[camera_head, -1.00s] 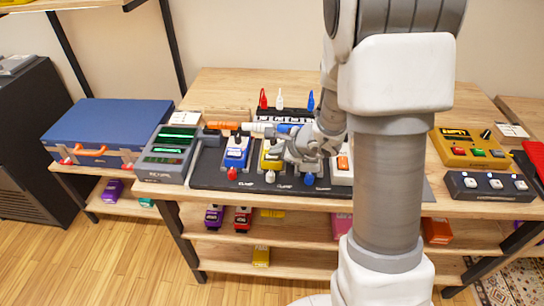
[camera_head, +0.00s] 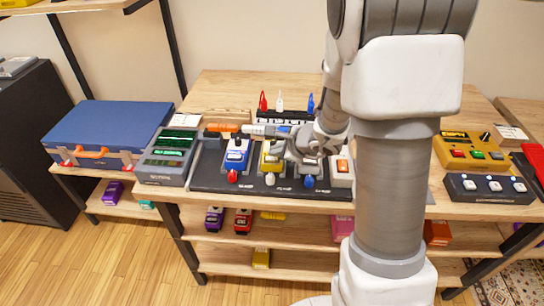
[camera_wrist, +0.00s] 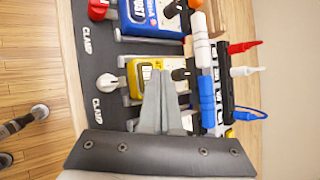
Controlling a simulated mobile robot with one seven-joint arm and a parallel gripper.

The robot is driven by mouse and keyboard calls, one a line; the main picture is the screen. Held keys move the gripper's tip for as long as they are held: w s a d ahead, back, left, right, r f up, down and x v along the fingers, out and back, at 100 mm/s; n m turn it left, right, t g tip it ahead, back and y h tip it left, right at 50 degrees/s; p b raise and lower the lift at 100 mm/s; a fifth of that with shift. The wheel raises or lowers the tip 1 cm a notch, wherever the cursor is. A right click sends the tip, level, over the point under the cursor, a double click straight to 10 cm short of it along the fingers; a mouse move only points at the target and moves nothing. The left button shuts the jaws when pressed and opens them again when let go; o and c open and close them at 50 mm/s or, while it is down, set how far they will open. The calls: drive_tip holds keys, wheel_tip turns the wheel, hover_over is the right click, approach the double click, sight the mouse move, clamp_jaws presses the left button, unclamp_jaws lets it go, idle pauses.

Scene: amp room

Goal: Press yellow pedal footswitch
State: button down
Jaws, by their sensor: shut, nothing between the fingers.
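The yellow pedal (camera_head: 269,164) stands in the middle of a black pedal board on the table, between a blue and a grey pedal. It also shows in the wrist view (camera_wrist: 134,78), with a white clamp knob (camera_wrist: 108,81) at its front end. My gripper (camera_head: 281,149) is over the right part of the yellow pedal. In the wrist view my gripper's fingers (camera_wrist: 160,74) are shut and empty, pointing at the pedal and hiding part of its face. A dark footswitch-like knob (camera_wrist: 181,74) shows just beyond the fingertips. I cannot tell whether the fingers touch the pedal.
The blue pedal (camera_head: 236,155) is to the left on the black board (camera_head: 205,172). White and blue cylinders (camera_wrist: 207,92) lie along the pedals' far ends, near upright coloured plugs (camera_head: 280,100). A grey device (camera_head: 165,157) and blue case (camera_head: 105,130) stand further left.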

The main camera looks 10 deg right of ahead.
sight(275, 161)
drive_tip(key=shift+r, duration=0.15)
drive_tip(key=shift+r+p, duration=1.8)
drive_tip(key=shift+r, duration=0.75)
